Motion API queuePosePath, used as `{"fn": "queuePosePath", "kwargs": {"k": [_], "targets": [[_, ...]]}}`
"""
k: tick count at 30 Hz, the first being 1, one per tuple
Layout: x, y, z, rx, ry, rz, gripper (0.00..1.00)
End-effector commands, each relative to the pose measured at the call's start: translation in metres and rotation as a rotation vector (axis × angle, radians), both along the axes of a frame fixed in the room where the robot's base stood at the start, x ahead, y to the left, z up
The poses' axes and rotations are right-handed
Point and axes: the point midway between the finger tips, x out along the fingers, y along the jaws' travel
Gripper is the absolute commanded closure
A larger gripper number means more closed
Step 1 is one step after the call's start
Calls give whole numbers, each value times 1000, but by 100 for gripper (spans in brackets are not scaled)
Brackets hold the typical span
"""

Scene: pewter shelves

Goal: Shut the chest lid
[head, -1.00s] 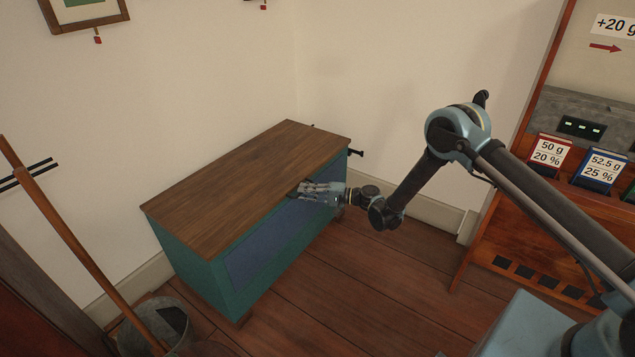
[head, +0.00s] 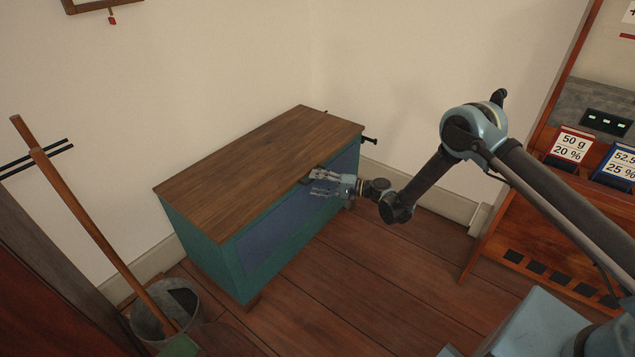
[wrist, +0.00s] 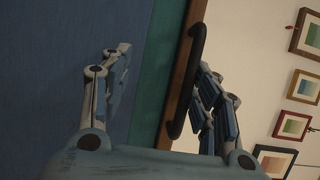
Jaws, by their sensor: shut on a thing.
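The chest (head: 290,222) has a teal frame, a blue front panel and a brown wooden lid (head: 255,165). The lid lies flat over the top of the chest, and no gap shows beneath it in the head view. My gripper (head: 313,182) is at the lid's front edge, towards the right end. In the wrist view my gripper (wrist: 168,65) straddles the lid edge, one finger on the blue-panel side and one beside the dark handle (wrist: 188,85). It is shut on the handle; the exact contact is hard to see.
A bucket (head: 160,318) and a wooden pole (head: 95,235) stand left of the chest. A wooden cabinet with weight labels (head: 570,150) stands at right. Walls are close behind the chest. Bare floor (head: 350,280) lies in front.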

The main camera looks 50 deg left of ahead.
Motion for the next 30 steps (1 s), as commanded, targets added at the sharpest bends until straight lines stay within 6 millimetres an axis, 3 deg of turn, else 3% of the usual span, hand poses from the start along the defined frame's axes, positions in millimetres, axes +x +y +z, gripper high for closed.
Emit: {"fn": "queuePosePath", "kwargs": {"k": [8,14,17,24,30], "targets": [[4,-8,-2,-1,-5,3,65],[26,-35,-1,-1,-6,-1,65],[39,-51,0,-1,-4,-5,82],[62,-83,3,1,-1,-3,82],[70,-95,4,1,0,-2,82]]}}
